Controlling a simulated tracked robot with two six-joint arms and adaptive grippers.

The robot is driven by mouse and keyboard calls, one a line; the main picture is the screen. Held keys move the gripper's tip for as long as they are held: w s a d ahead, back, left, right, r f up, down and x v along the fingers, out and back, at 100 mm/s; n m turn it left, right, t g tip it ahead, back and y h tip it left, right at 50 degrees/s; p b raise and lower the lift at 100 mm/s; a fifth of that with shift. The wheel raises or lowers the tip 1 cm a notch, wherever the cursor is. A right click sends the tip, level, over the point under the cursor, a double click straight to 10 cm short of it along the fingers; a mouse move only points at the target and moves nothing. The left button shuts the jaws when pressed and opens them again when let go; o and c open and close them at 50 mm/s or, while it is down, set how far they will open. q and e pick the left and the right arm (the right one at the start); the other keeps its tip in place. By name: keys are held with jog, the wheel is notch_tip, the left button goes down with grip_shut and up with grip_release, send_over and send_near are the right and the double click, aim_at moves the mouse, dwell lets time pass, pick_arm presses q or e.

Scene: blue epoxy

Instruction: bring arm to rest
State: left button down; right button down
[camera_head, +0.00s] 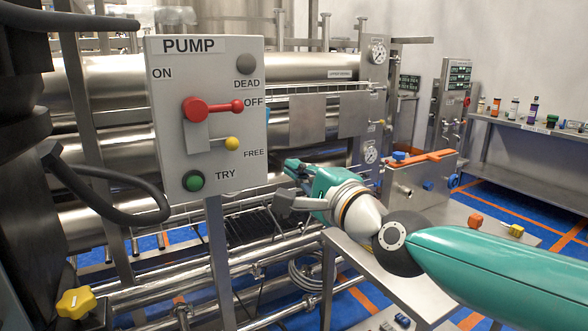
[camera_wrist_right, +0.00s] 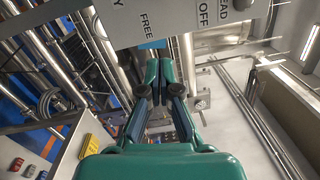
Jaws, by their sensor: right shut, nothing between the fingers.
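My right arm comes in from the right of the head view, with teal links. Its gripper (camera_head: 294,168) is in mid-air, right of and below the PUMP panel's lower right edge, apart from its controls as far as I can tell. In the right wrist view the gripper (camera_wrist_right: 159,82) has its two green fingertips together with nothing between them. The grey PUMP panel (camera_head: 165,110) stands upright on a post. Its red lever (camera_head: 215,107) points to OFF. My left gripper is not in view.
A steel side table (camera_head: 375,290) is below my right arm. Large steel cylinders and pipes fill the space behind the panel. A shelf with several bottles (camera_head: 513,107) is at far right.

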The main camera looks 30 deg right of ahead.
dwell(0.3)
jog(key=w+a+f+g+p, duration=0.1)
jog(key=w+f+g+p, duration=0.45)
jog(key=f, duration=0.85)
jog(key=a+f+n+g+p, duration=0.1)
jog(key=a+f+n+g, duration=0.15)
jog(key=f, duration=1.65)
jog(key=s+a+f+n+g+y+p, duration=0.1)
jog(key=s+a+f+n+g, duration=0.15)
jog(key=s+f, duration=0.45)
jog(key=s+a+f+n+g+p, duration=0.1)
jog(key=s+a+f+g, duration=0.15)
jog(key=s+f, duration=0.4)
jog(key=s+a+f+n+g+y, duration=0.1)
jog(key=s+a+f+n+g, duration=0.1)
jog(key=s+f+n, duration=0.2)
jog(key=s+a+f+n+g+p, duration=0.1)
jog(key=s+f+n, duration=0.4)
jog(key=s, duration=0.6)
jog(key=shift+a+n+g+y, duration=0.4)
jog(key=shift+a+n+g, duration=0.55)
jog(key=shift+n, duration=0.25)
